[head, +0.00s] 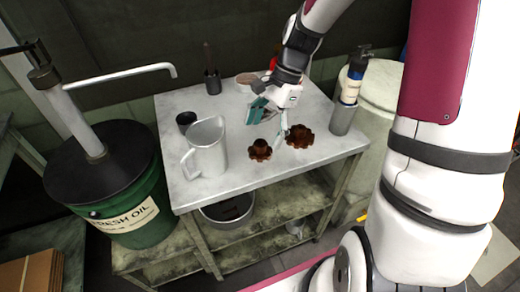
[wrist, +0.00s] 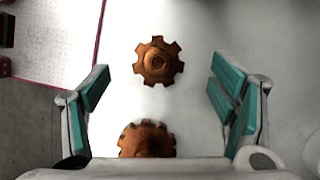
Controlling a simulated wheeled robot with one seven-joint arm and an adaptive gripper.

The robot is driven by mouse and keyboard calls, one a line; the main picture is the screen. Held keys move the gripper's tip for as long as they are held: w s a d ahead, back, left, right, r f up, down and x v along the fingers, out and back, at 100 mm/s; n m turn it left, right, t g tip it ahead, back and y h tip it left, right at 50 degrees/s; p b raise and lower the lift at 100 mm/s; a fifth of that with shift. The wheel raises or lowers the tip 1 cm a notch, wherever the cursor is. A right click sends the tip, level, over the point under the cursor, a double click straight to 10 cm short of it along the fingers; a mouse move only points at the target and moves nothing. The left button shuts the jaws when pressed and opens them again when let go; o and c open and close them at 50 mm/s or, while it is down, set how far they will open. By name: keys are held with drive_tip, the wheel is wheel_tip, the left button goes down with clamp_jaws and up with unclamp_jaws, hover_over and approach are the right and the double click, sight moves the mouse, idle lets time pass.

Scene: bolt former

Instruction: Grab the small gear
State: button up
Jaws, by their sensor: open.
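The small gear (head: 260,150), brown and toothed, lies flat on the grey metal table (head: 230,181) near its front edge. In the wrist view the small gear (wrist: 159,61) is above centre, ahead of the fingers and fully visible. A larger brown gear (head: 300,136) lies to its right in the head view. In the wrist view the larger gear (wrist: 147,139) is at bottom centre, its lower part hidden by my gripper. My gripper (head: 269,120) is open and empty above the table, behind the small gear. Its teal-padded fingers (wrist: 160,92) stand wide apart.
A white pitcher (head: 207,148) stands left of the small gear. A grey bottle (head: 344,112) stands at the table's right edge. A dark cup (head: 186,121) and a tool holder (head: 212,83) are farther back. A green oil drum (head: 135,212) stands left of the table.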

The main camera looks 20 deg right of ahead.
sight(261, 142)
drive_tip(key=x, duration=0.5)
drive_tip(key=shift+s+d+b, duration=0.1)
drive_tip(key=shift+d+b, duration=0.05)
drive_tip(key=shift+b, duration=0.25)
drive_tip(key=shift+c, duration=0.5)
drive_tip(key=c, duration=1.6)
